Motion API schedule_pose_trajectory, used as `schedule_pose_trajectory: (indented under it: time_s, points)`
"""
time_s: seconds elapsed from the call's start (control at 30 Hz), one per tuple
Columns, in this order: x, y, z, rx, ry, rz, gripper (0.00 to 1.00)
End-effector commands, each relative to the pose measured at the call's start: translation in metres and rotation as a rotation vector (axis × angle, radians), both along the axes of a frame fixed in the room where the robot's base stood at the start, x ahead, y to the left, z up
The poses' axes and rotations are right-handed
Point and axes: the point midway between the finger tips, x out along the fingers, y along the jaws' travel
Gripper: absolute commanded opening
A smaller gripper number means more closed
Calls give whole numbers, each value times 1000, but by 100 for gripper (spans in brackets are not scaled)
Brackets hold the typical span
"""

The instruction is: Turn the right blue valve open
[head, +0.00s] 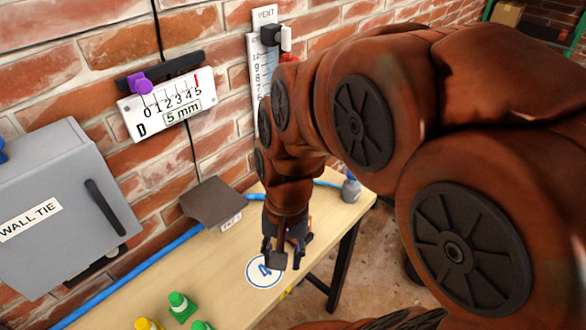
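My gripper (282,256) points down over the wooden bench, close to a round white label with a blue ring and a 4 (264,271). Its dark fingers are small and partly overlapped, so I cannot tell whether they are apart or closed. I see no object clearly held in it. No valve marked as the right blue one can be made out. A small blue part (2,150) is cut off at the left edge. A blue pipe (150,262) runs along the back of the bench. My arm covers much of the right side.
A grey WALL TIE box (60,215) is at left. A gauge panel with a purple knob (170,105) and a VENT scale (262,70) are on the brick wall. Green (181,306) and yellow (147,324) pieces stand at the front of the bench. A grey-blue bottle (351,187) stands at its far end.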

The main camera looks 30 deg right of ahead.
Motion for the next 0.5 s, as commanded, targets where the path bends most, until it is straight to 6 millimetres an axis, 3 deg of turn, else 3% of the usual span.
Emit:
schedule_pose_trajectory:
  time_s: [0.1, 0.27, 0.5]
  points:
    - [43, -15, 2, 35, -13, -386, 40]
    - [99, -51, 3, 94, -28, -913, 40]
    - [162, -135, -2, 215, -20, -1678, 40]
